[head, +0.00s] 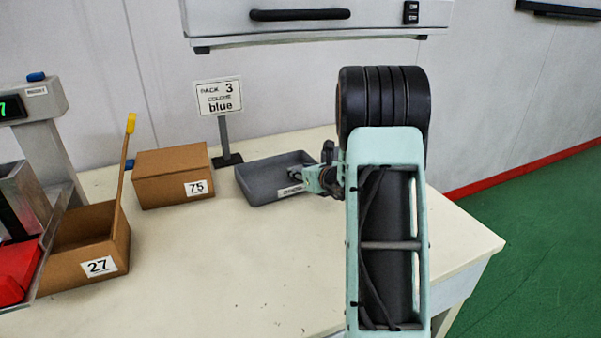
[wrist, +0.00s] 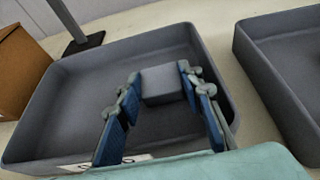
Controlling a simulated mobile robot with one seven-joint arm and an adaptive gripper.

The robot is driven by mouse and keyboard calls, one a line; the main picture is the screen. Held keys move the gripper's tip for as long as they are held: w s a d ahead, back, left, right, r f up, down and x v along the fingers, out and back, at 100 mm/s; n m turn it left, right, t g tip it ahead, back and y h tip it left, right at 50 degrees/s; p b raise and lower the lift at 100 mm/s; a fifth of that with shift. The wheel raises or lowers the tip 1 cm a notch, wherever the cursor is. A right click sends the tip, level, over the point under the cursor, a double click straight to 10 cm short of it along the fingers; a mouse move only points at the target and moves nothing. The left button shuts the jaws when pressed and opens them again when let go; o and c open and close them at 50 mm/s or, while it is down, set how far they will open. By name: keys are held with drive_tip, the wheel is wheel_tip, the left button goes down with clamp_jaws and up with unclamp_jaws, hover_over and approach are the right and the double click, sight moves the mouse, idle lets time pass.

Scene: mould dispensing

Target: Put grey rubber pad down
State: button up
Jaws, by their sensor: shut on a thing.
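The grey rubber pad (wrist: 165,86) is a small grey block between my gripper's blue-padded fingertips in the wrist view. My gripper (wrist: 158,80) is shut on it. They are over a shallow grey tray (wrist: 60,95), inside its outline. I cannot tell whether the pad touches the tray floor. In the head view the tray (head: 262,185) stands on the table, and my gripper (head: 316,178) is at its right end. The pad cannot be made out there.
A second grey tray (wrist: 280,85) lies to the right in the wrist view. Left of the first tray are a closed box marked 75 (head: 172,177), a sign reading blue (head: 219,97) and an open box marked 27 (head: 92,262). The table's front middle (head: 220,270) is clear.

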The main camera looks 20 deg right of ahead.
drive_tip(key=shift+s+f, duration=0.1)
drive_tip(key=shift+f, duration=0.35)
drive_tip(key=shift+s+f+b, duration=0.1)
drive_tip(key=shift+f+b, duration=0.1)
drive_tip(key=shift+b, duration=0.2)
drive_tip(key=o, duration=0.9)
drive_tip(key=shift+f, duration=0.15)
drive_tip(key=shift+r+p, duration=0.55)
drive_tip(key=shift+p, duration=0.2)
drive_tip(key=v, duration=0.4)
drive_tip(key=p+v, duration=0.1)
drive_tip(key=v, duration=0.7)
drive_tip(key=shift+r+p, duration=0.4)
drive_tip(key=shift+w, duration=0.2)
